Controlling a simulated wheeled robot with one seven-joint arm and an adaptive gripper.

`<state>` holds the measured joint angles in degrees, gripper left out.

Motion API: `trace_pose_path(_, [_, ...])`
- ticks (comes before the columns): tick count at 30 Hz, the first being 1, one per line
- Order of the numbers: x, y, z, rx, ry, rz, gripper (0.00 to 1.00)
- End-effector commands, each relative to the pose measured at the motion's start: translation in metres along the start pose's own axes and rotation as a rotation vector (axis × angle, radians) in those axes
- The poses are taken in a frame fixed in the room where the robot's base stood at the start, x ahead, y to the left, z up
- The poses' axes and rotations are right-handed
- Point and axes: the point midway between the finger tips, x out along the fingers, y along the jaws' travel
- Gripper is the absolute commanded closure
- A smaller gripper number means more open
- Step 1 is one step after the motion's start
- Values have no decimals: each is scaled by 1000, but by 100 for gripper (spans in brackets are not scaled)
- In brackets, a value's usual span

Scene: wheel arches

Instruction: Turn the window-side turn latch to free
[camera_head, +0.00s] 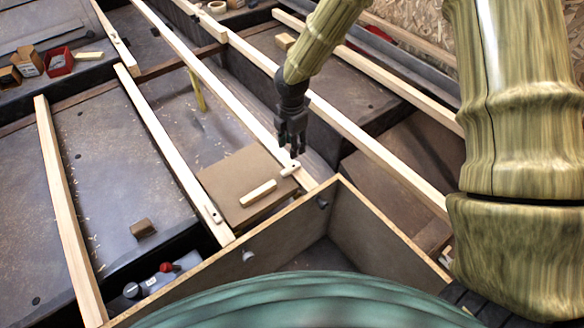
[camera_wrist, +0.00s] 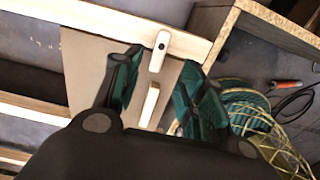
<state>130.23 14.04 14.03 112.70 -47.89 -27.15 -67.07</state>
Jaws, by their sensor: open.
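A small pale wooden turn latch (camera_head: 290,168) is on the batten at the right edge of a brown panel. In the wrist view the latch (camera_wrist: 159,50) lies across the batten edge, its free end over the panel (camera_wrist: 85,75). A second turn latch (camera_head: 213,215) lies along the batten at the panel's left edge. No window shows, so I cannot tell from the pictures which is window-side. A pale handle bar (camera_head: 258,193) is on the panel (camera_head: 235,177). My gripper (camera_head: 290,150) is open and empty just above the right latch, its fingers (camera_wrist: 160,62) either side of it.
An open-topped wooden box (camera_head: 350,222) stands just in front of the panel. Long battens (camera_head: 165,150) run across the grey floor. A brown block (camera_head: 143,228) and a red bin (camera_head: 59,62) lie left. In the wrist view an orange-handled tool (camera_wrist: 285,84) lies at right.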

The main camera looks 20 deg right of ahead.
Motion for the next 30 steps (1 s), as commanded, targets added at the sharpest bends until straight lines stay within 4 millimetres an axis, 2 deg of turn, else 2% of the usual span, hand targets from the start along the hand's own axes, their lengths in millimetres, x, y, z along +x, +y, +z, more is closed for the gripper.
trace_pose_path(15, [81,-1,-1,3,1,-1,59])
trace_pose_path(21, [97,-1,-1,3,1,-1,59])
trace_pose_path(30, [100,0,-1,4,2,1,59])
